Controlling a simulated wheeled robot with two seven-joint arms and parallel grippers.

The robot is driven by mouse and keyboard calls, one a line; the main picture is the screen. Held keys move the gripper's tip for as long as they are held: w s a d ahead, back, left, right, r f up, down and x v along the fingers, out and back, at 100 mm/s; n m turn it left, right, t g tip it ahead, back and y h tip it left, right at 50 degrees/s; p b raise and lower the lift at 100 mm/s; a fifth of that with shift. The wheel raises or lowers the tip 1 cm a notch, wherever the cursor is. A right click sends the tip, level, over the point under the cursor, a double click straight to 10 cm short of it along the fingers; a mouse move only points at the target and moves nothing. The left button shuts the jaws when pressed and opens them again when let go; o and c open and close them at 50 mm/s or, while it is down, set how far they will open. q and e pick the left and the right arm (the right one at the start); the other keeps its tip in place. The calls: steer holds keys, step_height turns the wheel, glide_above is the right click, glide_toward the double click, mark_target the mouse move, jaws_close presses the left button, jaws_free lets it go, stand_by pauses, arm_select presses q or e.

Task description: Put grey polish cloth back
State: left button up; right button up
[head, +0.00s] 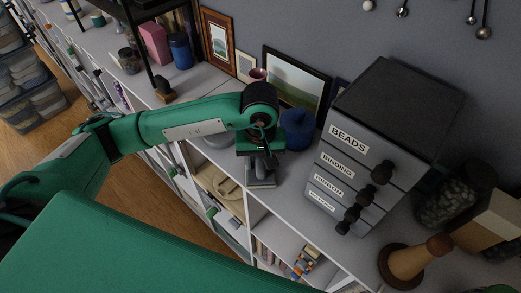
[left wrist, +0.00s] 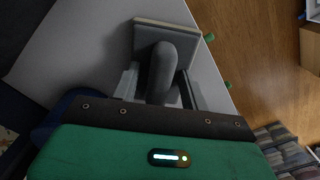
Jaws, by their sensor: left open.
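My left gripper (head: 261,170) points down at the grey-white top of the cubby shelf, in front of a blue pot. In the left wrist view its two fingers (left wrist: 160,92) are apart. A grey rounded upright piece on a flat grey square with a pale edge (left wrist: 166,66) lies between and beyond them. Its square base shows in the head view (head: 261,183) below the fingers. It may be the grey polish cloth, but I cannot tell, nor whether the fingers touch it. My right gripper is not in view.
A grey drawer box (head: 392,120) labelled BEADS stands right of the gripper. Behind are the blue pot (head: 297,130) and a framed picture (head: 295,80). A wooden spool-like piece (head: 412,262) stands at the right front. Open cubbies (head: 285,243) lie below the shelf's front edge.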

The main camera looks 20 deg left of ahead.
mark_target(260, 159)
arm_select(q)
steer(key=shift+r+b, duration=0.3)
step_height(260, 159, up, 12)
steer(key=b, duration=0.4)
steer(key=shift+f, duration=0.2)
